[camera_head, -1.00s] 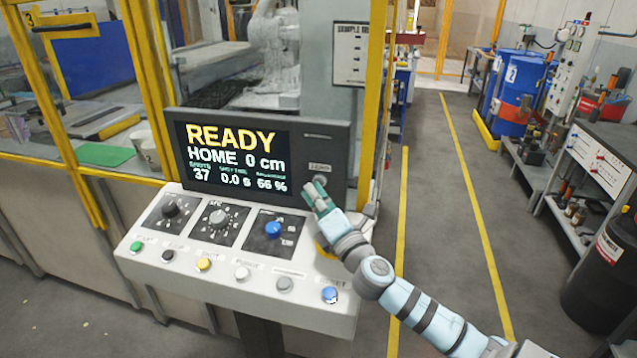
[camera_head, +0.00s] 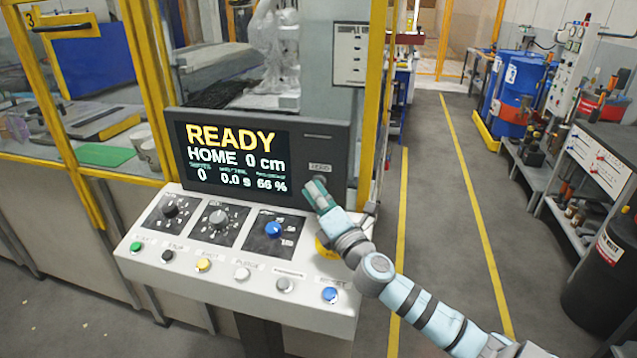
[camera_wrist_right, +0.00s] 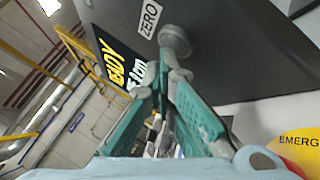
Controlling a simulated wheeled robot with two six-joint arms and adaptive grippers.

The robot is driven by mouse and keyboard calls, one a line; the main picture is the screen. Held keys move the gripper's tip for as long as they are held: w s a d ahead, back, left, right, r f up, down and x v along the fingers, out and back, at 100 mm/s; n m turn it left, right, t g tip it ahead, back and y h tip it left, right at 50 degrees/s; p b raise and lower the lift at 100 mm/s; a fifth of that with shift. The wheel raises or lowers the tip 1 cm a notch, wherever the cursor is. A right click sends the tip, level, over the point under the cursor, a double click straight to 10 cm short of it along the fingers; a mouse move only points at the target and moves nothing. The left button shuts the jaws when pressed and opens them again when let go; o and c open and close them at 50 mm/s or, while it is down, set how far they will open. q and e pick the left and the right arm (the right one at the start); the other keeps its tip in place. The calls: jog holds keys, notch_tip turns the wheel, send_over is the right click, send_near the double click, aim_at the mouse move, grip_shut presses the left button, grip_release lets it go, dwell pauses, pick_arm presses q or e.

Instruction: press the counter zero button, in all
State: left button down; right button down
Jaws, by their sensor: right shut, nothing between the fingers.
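The counter zero button (camera_wrist_right: 175,40) is a round grey knob under a ZERO label (camera_wrist_right: 149,18) on the dark display housing, right of the screen. In the head view the label (camera_head: 320,167) shows just above my fingertips, and the gripper largely covers the button. My right gripper (camera_head: 315,187), with green fingers, is shut and empty, its tips at the button. In the right wrist view the fingertips (camera_wrist_right: 178,76) are right by the knob; I cannot tell whether they touch. The screen (camera_head: 235,160) reads READY, HOME 0 cm, with a count of 0. My left gripper is out of view.
The white console (camera_head: 215,285) below carries knobs and a row of coloured buttons. A yellow EMERGENCY plate (camera_wrist_right: 298,144) with a red part lies near the right gripper. A yellow post (camera_head: 372,110) stands just right of the display. The aisle floor (camera_head: 440,190) is clear.

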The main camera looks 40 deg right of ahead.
jog(key=shift+a, duration=0.1)
jog(key=shift+s+a+p, duration=0.3)
jog(key=shift+s+a, duration=0.2)
jog(key=shift+a, duration=0.05)
jog(key=s+a, duration=0.1)
jog(key=s+a+p, duration=0.1)
jog(key=a, duration=0.2)
jog(key=shift+s+a+p, duration=0.1)
jog(key=shift+s+p, duration=0.3)
jog(key=shift+f, duration=0.1)
dwell(0.6)
